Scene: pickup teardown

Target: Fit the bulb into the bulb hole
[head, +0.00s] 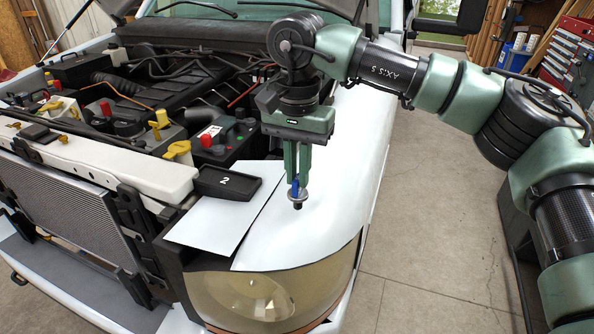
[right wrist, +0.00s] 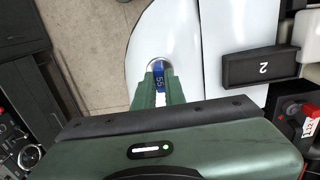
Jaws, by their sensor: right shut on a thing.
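My right gripper (head: 296,178) points down over the white fender at the front corner of the truck and is shut on the bulb (head: 298,200). The bulb has a blue part between the fingers, a round metal collar and a dark lower end. In the right wrist view the fingers (right wrist: 160,88) grip the bulb's blue body (right wrist: 159,74), which carries the number 55. The headlight (head: 268,302) with its clear lens is below and in front of the gripper. I cannot make out the bulb hole. My left gripper is out of view.
A black tray marked 2 (head: 227,182) lies left of the gripper and shows in the right wrist view (right wrist: 260,68). The engine bay (head: 150,85) holds a battery and hoses. The radiator (head: 65,205) is at left. Concrete floor (head: 430,220) is free at right.

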